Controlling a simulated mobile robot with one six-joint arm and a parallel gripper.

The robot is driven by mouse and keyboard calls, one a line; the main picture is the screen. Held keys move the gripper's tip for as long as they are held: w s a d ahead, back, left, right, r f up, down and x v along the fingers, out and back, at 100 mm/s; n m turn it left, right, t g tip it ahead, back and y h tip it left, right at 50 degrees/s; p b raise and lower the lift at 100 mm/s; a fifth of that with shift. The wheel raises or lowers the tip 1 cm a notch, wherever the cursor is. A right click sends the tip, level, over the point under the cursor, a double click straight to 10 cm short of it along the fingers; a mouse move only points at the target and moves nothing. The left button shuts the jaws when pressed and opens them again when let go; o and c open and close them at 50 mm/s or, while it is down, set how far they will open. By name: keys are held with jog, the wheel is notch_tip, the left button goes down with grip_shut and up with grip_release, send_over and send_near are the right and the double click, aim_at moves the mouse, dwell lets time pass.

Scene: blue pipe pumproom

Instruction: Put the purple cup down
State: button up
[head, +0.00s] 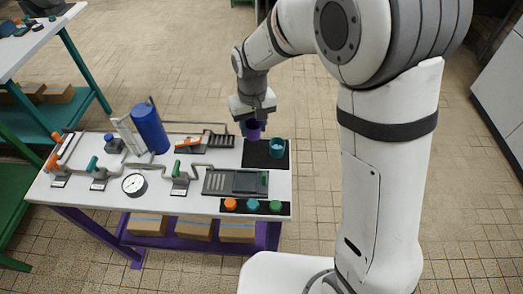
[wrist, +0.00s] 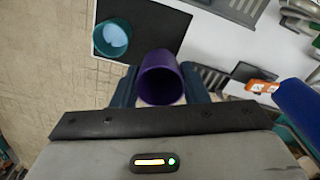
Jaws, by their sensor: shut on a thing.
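The purple cup (wrist: 160,79) is held between the two fingers of my gripper (wrist: 160,90) in the wrist view, its open mouth facing the camera. In the head view my gripper (head: 252,122) points down with the purple cup (head: 253,131) at its tips, over the far part of a black mat (head: 262,162). The mat also shows in the wrist view (wrist: 150,30). Whether the cup's base touches the mat cannot be told. A teal cup (head: 277,147) stands on the mat to the right; it also shows in the wrist view (wrist: 113,38) with something light blue inside.
The white table (head: 110,199) also carries a blue cylinder (head: 150,129), a gauge (head: 134,184), several valves with pipes and a grey panel (head: 236,182). Orange, teal and green round pieces sit at the front right edge. The mat's near part is bare.

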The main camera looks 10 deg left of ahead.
notch_tip(320, 180, down, 8)
jog(key=shift+w+r, duration=0.1)
jog(key=shift+r, duration=0.05)
dwell(0.3)
jog(key=o, duration=0.7)
